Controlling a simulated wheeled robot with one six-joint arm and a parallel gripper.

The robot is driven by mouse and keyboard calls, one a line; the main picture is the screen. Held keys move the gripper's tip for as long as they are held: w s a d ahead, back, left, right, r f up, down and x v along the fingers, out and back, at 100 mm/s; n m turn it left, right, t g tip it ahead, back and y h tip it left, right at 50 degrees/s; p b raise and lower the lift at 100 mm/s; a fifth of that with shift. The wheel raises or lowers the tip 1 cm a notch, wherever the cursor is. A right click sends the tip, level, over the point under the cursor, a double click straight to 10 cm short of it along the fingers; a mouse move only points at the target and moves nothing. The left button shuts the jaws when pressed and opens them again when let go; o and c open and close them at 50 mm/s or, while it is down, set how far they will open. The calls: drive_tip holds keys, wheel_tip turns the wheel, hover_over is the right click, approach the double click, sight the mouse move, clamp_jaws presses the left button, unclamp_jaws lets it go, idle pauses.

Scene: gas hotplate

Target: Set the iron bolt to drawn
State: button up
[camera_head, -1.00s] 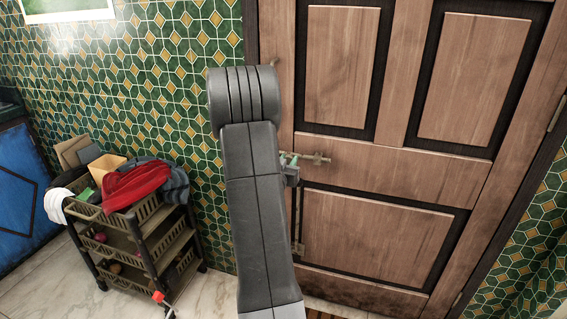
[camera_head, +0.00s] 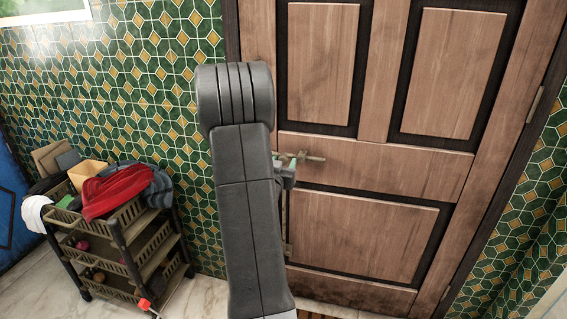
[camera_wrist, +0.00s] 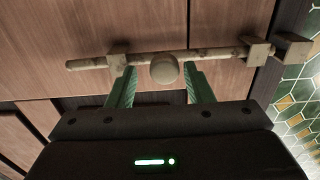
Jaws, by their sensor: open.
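The iron bolt (camera_head: 314,157) is a pale, worn metal rod lying across the wooden door near its left edge. In the wrist view its rod (camera_wrist: 215,54) runs through a left bracket (camera_wrist: 118,54) and a right bracket (camera_wrist: 257,50). A round knob (camera_wrist: 164,69) sits on the rod between them, nearer the left bracket. A further keeper (camera_wrist: 293,46) is on the frame side; I cannot tell whether the rod's end is inside it. My gripper (camera_wrist: 161,80) is open, its green fingers either side of the knob with visible gaps. My arm partly hides the gripper in the head view.
The wooden door (camera_head: 400,170) looks closed in its dark frame. A tiered cart (camera_head: 125,235) with cloths and boxes stands left, against the green tiled wall (camera_head: 150,90). A red-tipped object (camera_head: 145,304) is on the floor near it.

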drive_tip(key=v, duration=1.3)
drive_tip(key=shift+w, duration=0.1)
drive_tip(key=x, duration=1.3)
drive_tip(key=shift+w+d, duration=0.1)
drive_tip(key=shift+w, duration=0.25)
drive_tip(key=shift+a, duration=0.25)
drive_tip(key=shift+d, duration=0.1)
